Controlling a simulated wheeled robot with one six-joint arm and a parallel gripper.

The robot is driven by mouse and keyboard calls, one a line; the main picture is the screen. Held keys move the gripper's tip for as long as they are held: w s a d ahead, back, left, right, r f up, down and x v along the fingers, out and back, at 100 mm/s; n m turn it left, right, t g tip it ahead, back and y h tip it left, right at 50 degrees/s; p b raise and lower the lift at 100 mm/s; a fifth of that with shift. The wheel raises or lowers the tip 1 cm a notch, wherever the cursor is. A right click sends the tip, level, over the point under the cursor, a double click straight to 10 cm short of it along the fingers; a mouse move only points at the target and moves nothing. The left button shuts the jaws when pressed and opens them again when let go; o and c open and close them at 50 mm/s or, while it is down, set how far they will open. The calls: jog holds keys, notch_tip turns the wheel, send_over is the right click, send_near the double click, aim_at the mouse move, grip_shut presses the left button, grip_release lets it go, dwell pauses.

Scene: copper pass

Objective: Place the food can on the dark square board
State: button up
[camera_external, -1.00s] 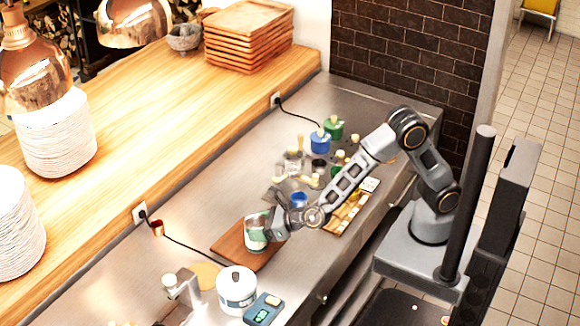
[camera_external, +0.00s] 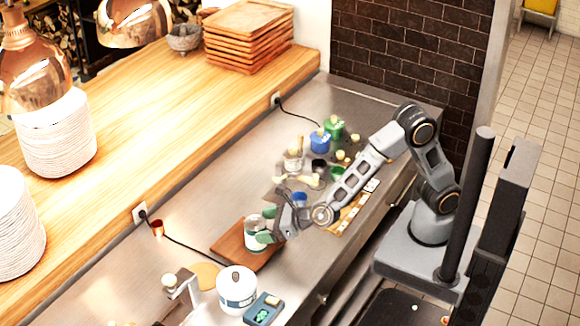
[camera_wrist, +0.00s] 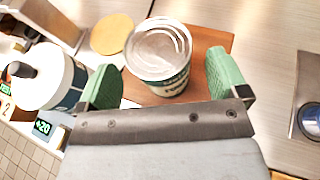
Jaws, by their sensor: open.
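The food can (camera_external: 255,233), a metal tin with a white and green label, stands upright on the reddish-brown board (camera_external: 228,247). In the wrist view the can (camera_wrist: 160,52) shows its bare metal lid, with the board (camera_wrist: 208,40) under and around it. My gripper (camera_external: 267,232) is at the can's right side in the external view. Its green fingers are open. In the wrist view my gripper (camera_wrist: 165,82) has one finger on each side of the can, with gaps visible; the can sits mostly ahead of the fingertips.
A white lidded pot (camera_external: 237,288) and a blue scale (camera_external: 263,309) stand in front of the board. A tan round disc (camera_external: 205,276) lies beside it. Several jars and bottles (camera_external: 320,142) stand farther back. A black cord runs along the steel counter behind the board.

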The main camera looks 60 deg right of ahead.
jog(key=v, duration=1)
jog(key=w+d+r+m+g+h, duration=0.1)
jog(key=w+d+m+h, duration=0.25)
jog(key=d+m, duration=0.65)
jog(key=w+d+r+m+g+h, duration=0.15)
jog(key=d+m+h, duration=0.45)
jog(key=d, duration=0.6)
jog(key=s+d+m+g+y, duration=0.2)
jog(key=s+d+m, duration=0.3)
jog(key=m, duration=0.7)
jog(key=s+d+f+m+g+y, duration=0.1)
jog(key=s+d+m+g+y, duration=0.1)
jog(key=s+d+m+g, duration=0.2)
jog(key=shift+s+d+f+m, duration=0.45)
jog(key=shift+d+m, duration=1.2)
jog(key=shift+m, duration=2.65)
jog(key=shift+s+r, duration=0.1)
jog(key=shift+r, duration=0.05)
